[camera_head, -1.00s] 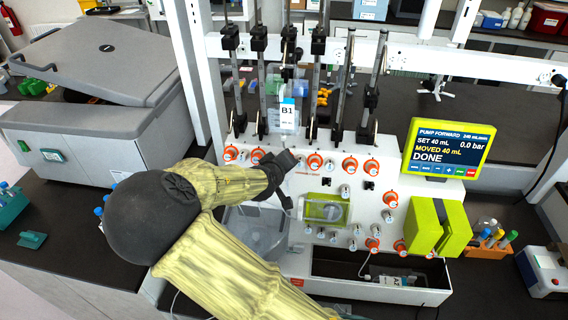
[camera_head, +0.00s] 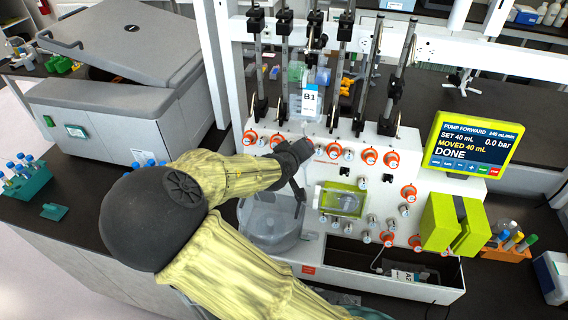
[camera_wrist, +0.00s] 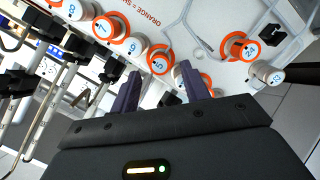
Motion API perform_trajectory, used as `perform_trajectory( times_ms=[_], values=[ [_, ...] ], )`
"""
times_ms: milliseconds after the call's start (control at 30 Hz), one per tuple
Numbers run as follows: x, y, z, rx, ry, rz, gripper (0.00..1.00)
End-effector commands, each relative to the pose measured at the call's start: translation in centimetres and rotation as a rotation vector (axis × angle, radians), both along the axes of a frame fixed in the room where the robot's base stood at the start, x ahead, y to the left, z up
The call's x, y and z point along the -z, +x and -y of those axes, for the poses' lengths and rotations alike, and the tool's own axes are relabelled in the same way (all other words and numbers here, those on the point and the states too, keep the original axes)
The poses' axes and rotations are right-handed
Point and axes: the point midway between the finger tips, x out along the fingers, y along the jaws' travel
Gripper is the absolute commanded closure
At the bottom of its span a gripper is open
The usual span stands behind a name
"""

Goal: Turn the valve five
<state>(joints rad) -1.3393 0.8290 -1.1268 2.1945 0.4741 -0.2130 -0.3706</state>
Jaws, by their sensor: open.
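Valve five (camera_wrist: 160,64) is a knob with an orange ring and a blue "5" on its face, on the white panel (camera_head: 318,172). In the wrist view it lies between and just beyond the two dark fingertips of my gripper (camera_wrist: 162,80). The fingers are open and hold nothing. I cannot tell whether either finger touches the knob. In the head view my gripper (camera_head: 300,150) is at the panel's upper knob row, and its dark body hides part of that row.
Neighbouring knobs 6 (camera_wrist: 134,47) and 7 (camera_wrist: 104,28) are close by, with tubing across the panel. A screen (camera_head: 468,147) reads DONE. Vertical rods (camera_head: 337,70) rise behind the panel.

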Motion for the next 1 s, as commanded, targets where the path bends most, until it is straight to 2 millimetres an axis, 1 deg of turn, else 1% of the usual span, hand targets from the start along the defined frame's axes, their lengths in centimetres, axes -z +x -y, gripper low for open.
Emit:
perform_trajectory(
  times_ms=[33, 200, 1000],
  values=[
    [-0.3, -0.5, -0.4, -0.004, -0.001, 0.001, 0.54],
    [-1.3, -2.3, -1.0, -0.003, 0.001, 0.000, 0.54],
    [-6.2, -10.0, -3.9, -0.004, -0.002, 0.001, 0.54]
  ],
)
